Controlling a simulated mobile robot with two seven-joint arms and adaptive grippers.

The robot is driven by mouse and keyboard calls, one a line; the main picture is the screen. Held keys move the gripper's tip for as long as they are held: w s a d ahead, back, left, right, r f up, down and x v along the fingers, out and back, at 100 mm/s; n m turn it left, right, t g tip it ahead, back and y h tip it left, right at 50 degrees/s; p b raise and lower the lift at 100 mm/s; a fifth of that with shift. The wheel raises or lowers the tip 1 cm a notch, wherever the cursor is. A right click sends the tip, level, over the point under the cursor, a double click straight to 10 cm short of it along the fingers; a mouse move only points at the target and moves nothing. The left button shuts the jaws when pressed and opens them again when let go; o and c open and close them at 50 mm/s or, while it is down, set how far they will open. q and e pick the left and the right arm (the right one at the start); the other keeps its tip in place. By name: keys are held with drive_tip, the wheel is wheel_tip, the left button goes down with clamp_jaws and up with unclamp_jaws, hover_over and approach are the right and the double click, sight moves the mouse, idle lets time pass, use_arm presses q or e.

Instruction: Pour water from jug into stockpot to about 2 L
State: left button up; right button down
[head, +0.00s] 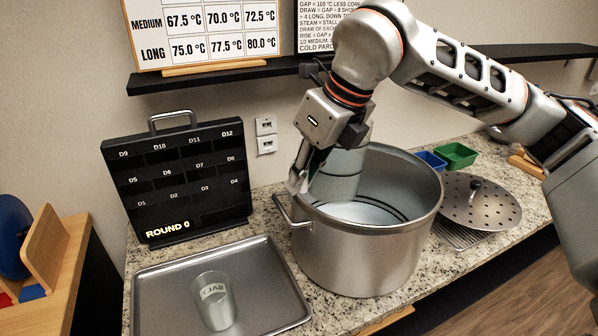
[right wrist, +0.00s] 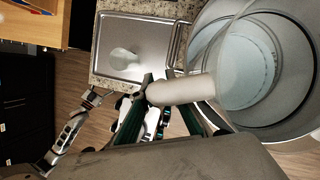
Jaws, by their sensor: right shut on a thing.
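The stockpot (head: 370,262) is a large steel pot standing uncovered on the granite counter; its pale interior with dark rings shows, and it also fills the right of the right wrist view (right wrist: 293,120). I cannot read its water level. My right gripper (head: 300,178) is at the pot's left rim, shut on the pale handle of the translucent jug (head: 338,178). The jug's body (right wrist: 245,72) is over the pot's mouth, partly hidden by the gripper; its exact tilt is unclear. My left gripper (right wrist: 93,98) shows small in the right wrist view; its jaws are unclear.
A metal tray (head: 155,310) left of the pot holds a clear cup (head: 213,300) with dark lettering. A black numbered board (head: 177,180) stands behind it. Right of the pot are a perforated lid (head: 490,212), a green bin (head: 455,155) and a blue bin (head: 432,160).

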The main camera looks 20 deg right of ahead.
use_arm(q)
drive_tip(key=shift+s+f, duration=0.1)
drive_tip(key=shift+s, duration=0.25)
use_arm(e)
drive_tip(key=shift+s+r, duration=0.1)
drive_tip(key=shift+r, duration=0.15)
use_arm(q)
drive_tip(key=shift+a, duration=0.3)
use_arm(e)
drive_tip(key=shift+a+r+y, duration=0.1)
drive_tip(key=shift+r+y, duration=0.05)
drive_tip(key=shift+y, duration=0.15)
use_arm(q)
drive_tip(key=shift+s+a+f+p, duration=0.15)
drive_tip(key=shift+s+a+p, duration=0.2)
drive_tip(key=shift+p, duration=0.45)
use_arm(e)
drive_tip(key=shift+s+a+r+m+g+y, duration=0.1)
drive_tip(key=shift+a+r+g+y, duration=0.1)
drive_tip(key=shift+r+y, duration=0.25)
drive_tip(key=shift+s+a+r+m+g+y, duration=0.1)
drive_tip(key=shift+r+g+y, duration=0.1)
drive_tip(key=shift+r, duration=0.35)
drive_tip(key=shift+s+a+r+m+g+y, duration=0.1)
drive_tip(key=shift+a+r+g+y, duration=0.1)
drive_tip(key=shift+r+y, duration=0.25)
idle(0.5)
